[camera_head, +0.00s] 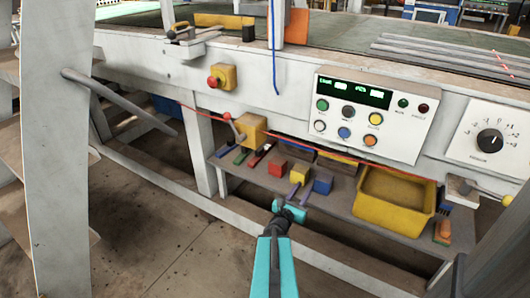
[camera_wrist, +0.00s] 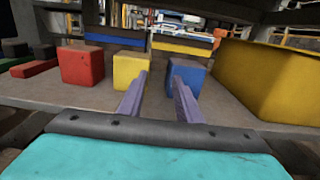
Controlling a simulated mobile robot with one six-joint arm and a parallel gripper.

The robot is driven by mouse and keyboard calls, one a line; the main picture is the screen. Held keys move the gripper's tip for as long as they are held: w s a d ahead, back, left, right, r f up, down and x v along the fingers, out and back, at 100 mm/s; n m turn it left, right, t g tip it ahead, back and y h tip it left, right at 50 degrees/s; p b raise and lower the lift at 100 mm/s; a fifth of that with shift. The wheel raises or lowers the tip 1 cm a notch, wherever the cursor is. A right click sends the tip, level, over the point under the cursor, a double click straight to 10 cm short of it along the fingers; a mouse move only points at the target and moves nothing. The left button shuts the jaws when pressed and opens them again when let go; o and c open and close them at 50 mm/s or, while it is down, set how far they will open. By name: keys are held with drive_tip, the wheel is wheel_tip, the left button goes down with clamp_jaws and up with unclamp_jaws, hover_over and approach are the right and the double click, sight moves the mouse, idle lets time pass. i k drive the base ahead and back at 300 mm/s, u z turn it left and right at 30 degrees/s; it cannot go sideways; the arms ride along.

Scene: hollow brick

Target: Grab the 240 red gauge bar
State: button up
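A flat red bar (camera_head: 262,154) lies on the lower shelf, left of a red block (camera_head: 277,168). In the wrist view the red bar (camera_wrist: 33,68) is at the far left, beside the red block (camera_wrist: 82,66). No number is readable on either. My gripper (camera_head: 299,186) is at the shelf's front, right of both red things. In the wrist view my gripper (camera_wrist: 160,76) shows two purple fingers apart with nothing between them. They point toward a yellow block (camera_wrist: 130,69) and a blue block (camera_wrist: 187,76).
A green bar (camera_head: 241,156) lies left of the red bar. A yellow bin (camera_head: 397,222) stands right of the blocks. The shelf (camera_head: 340,205) sits under a bench with a control panel (camera_head: 370,115) and a red knob on a yellow box (camera_head: 222,77). A red cable runs above the shelf.

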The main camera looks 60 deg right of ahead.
sight(261, 151)
drive_tip(key=u, duration=0.05)
drive_tip(key=i, duration=1)
drive_tip(key=z, duration=0.05)
